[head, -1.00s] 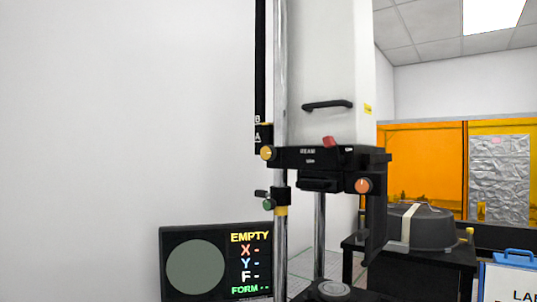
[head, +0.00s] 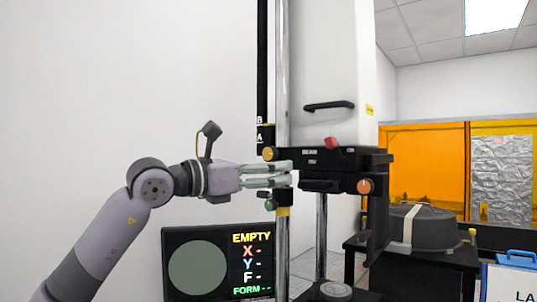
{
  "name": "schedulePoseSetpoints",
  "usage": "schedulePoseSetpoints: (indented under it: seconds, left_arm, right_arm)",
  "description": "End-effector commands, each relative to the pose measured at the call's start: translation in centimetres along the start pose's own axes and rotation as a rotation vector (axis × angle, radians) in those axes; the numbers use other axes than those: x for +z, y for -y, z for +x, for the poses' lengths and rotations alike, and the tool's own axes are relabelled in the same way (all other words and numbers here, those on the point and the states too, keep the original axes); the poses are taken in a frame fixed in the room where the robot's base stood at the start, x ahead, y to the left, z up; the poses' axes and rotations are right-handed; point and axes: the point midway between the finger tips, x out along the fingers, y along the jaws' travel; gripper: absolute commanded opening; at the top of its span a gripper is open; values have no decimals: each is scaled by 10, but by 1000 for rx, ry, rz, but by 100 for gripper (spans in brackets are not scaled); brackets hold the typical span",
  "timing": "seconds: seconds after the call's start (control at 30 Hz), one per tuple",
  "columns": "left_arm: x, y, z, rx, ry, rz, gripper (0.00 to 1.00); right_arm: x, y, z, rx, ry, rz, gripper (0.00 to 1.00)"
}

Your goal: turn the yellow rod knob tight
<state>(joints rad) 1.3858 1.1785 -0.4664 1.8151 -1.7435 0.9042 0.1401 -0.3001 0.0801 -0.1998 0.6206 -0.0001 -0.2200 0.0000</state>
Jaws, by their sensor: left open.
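The yellow rod knob (head: 269,153) is a small round knob at the left end of the black beam head (head: 318,157), beside the tall metal rod (head: 282,70). My left gripper (head: 290,174) comes in from the left, its two pale fingers pointing right. They are open, with a narrow gap between them and nothing seen in it. In the picture the fingers lie just below the yellow knob and cross in front of the rod. I see no contact with the knob. My right gripper is out of view.
A green knob (head: 268,205) sits just below the fingers. An orange knob (head: 365,186) and a red knob (head: 331,142) are on the beam head. A monitor (head: 170,240) reading EMPTY stands below my left arm. A dark domed case (head: 425,225) is at right. The left wall area is clear.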

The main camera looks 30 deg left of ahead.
Motion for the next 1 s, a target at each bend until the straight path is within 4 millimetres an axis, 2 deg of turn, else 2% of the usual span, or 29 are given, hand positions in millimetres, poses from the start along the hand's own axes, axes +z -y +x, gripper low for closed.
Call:
schedulePoseSetpoints:
  seconds: [0.03,0.13,0.23,0.33,0.47,0.57,1.0]
  left_arm:
    - [13,-25,-20,87,-16,35,54]
    - [24,-60,-49,218,-58,70,54]
    - [30,-80,-67,293,-81,81,54]
    - [32,-87,-71,318,-90,83,54]
    - [32,-92,-57,317,-93,81,54]
    - [32,-97,-38,315,-93,81,54]
    - [26,-127,52,313,-91,80,54]
  right_arm:
    - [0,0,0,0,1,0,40]
    - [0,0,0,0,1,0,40]
    - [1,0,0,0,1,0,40]
    - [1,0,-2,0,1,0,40]
    - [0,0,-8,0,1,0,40]
    - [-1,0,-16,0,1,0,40]
    - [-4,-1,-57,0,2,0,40]
